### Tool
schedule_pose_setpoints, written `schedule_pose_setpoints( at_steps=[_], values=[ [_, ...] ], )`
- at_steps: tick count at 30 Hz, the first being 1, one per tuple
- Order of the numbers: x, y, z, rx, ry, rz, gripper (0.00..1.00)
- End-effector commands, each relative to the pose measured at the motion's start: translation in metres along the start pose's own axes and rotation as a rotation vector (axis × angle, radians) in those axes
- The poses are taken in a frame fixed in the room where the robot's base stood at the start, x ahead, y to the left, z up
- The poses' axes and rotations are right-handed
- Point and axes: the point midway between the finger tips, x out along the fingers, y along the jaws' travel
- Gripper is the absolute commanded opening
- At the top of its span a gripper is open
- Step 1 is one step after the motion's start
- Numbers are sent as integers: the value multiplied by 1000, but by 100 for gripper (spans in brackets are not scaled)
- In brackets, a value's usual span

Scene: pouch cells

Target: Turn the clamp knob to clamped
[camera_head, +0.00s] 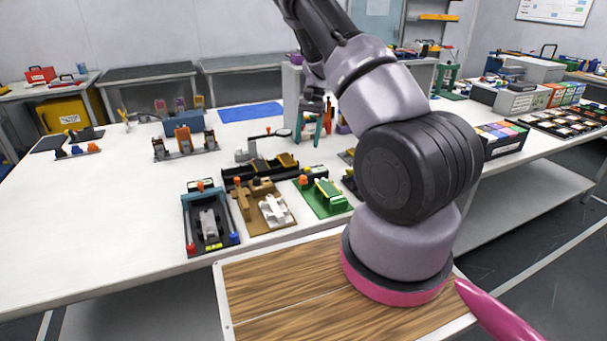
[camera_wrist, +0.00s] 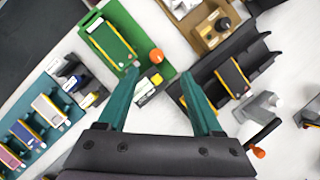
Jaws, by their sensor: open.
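A round orange knob (camera_wrist: 156,56) stands at the corner of a green fixture plate (camera_wrist: 92,62) in the wrist view. The same knob (camera_head: 303,180) and plate (camera_head: 338,209) show in the head view, right of the brown fixture. No label tells me that this is the clamp knob, and its turn position is not readable. My gripper (camera_wrist: 158,75) has its two teal fingers spread wide, with nothing between them. In the wrist view the knob appears just beyond and between the fingertips, apart from both. In the head view my gripper (camera_head: 308,143) hangs above the table behind the green fixture.
A black ribbed holder (camera_wrist: 262,56) lies right of my fingers in the wrist view. A grey device with an orange-tipped crank (camera_wrist: 258,152) is lower right. A brown fixture (camera_head: 272,222) and black fixture (camera_head: 190,220) stand nearby. The table's left front is clear.

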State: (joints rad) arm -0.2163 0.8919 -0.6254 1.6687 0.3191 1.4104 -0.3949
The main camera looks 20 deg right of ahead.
Motion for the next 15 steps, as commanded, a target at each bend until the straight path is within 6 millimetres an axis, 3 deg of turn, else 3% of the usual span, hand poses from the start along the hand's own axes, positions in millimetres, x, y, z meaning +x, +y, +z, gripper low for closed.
schedule_pose_setpoints(
  at_steps=[8, 15],
  values=[
    [28, 2, -11, 7, -12, 29, 67],
    [71, 4, -10, 8, -13, 30, 67]
  ],
)
